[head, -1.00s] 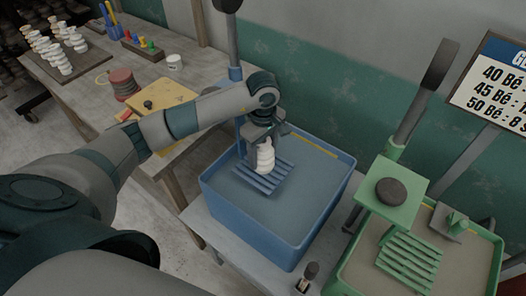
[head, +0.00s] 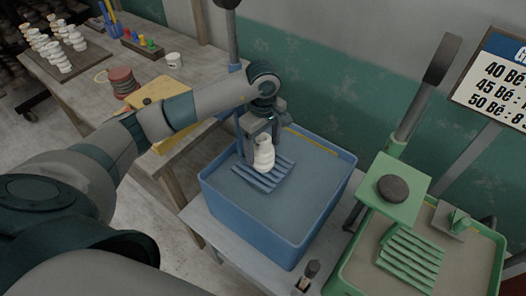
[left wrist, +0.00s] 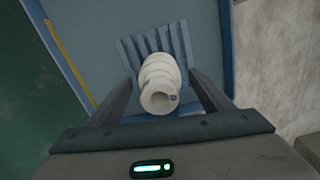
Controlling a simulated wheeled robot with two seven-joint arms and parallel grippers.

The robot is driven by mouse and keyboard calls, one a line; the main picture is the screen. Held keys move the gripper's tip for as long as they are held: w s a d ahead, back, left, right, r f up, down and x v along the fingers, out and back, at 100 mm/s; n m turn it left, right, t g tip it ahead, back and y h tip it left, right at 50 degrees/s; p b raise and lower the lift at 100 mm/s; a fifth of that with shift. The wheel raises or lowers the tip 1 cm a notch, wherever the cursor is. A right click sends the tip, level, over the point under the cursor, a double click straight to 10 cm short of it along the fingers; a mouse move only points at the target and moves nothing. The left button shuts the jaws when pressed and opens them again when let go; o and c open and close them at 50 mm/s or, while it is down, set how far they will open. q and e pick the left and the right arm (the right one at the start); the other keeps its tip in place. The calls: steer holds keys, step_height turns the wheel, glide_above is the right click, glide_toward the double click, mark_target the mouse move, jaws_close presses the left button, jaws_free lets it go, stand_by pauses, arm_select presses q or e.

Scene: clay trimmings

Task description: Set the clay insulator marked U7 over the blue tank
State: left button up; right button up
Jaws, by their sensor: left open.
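A white ribbed clay insulator (head: 264,155) stands on the blue slatted rack (head: 272,181) over the blue tank (head: 228,214). In the left wrist view the insulator (left wrist: 160,82) sits on the slats (left wrist: 133,52), with its hollow end toward the camera. A small dark mark shows near that end, too small to read. My left gripper (head: 262,136) is directly above the insulator. Its fingers (left wrist: 160,95) are spread on either side of it, with gaps visible, so it is open. My right gripper is not in view.
A green tank (head: 345,278) with a green rack (head: 410,262) and press stands at the right. A wall sign (head: 500,75) hangs at right.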

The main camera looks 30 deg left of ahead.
arm_select(q)
step_height(320, 180, up, 8)
steer(key=b, duration=0.3)
steer(key=shift+r+b, duration=0.3)
steer(key=shift+r, duration=0.6)
stand_by(0.3)
